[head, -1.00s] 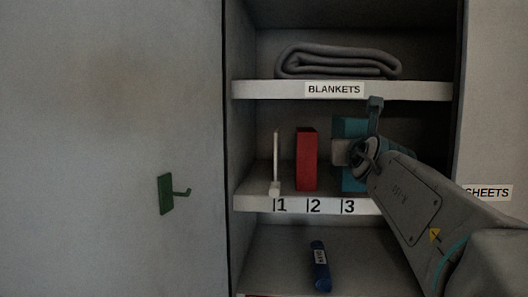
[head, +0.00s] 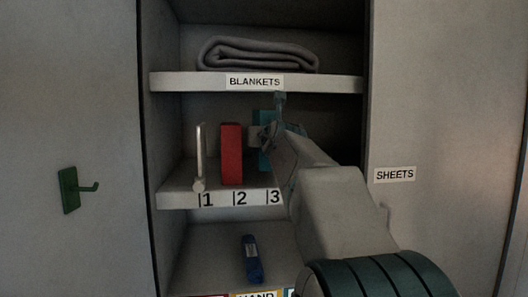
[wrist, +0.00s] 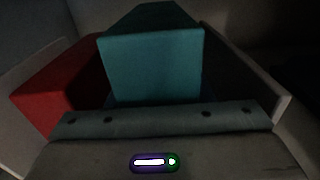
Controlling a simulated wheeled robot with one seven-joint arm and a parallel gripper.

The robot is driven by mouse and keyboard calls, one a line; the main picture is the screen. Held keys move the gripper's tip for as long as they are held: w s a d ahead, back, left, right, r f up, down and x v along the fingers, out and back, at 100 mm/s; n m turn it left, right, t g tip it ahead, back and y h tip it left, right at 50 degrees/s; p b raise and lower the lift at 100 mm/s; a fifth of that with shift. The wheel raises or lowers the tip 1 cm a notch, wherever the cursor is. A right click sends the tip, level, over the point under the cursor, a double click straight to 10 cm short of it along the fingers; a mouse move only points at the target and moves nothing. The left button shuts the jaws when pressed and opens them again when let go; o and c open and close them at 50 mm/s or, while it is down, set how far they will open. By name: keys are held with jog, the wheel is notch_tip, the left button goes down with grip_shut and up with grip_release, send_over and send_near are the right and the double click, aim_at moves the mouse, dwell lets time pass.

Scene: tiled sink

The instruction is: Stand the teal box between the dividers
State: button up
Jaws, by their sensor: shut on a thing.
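The teal box (head: 266,156) stands upright on the numbered middle shelf, right of a red box (head: 231,155). My arm hides part of it. In the wrist view the teal box (wrist: 152,62) fills the middle ahead of my gripper (wrist: 160,118). My gripper (head: 263,137) is shut on it; the fingertips are hard to make out. A thin pale divider (head: 200,157) stands left of the red box. Another pale divider (wrist: 248,72) shows close along the teal box's right side in the wrist view; my arm hides it in the head view. The red box (wrist: 62,95) is on the left.
The middle shelf (head: 175,198) has labels 1, 2 and 3 on its front edge. Above is the blankets shelf (head: 170,82) with a folded grey blanket (head: 258,54). A blue rolled item (head: 252,260) lies below.

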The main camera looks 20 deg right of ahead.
jog(key=shift+w+a+b, duration=0.1)
jog(key=shift+w+b, duration=0.5)
jog(key=shift+b, duration=0.4)
jog(key=shift+f+b, duration=0.55)
jog(key=shift+f, duration=1.05)
jog(key=shift+f, duration=0.2)
jog(key=o, duration=1.2)
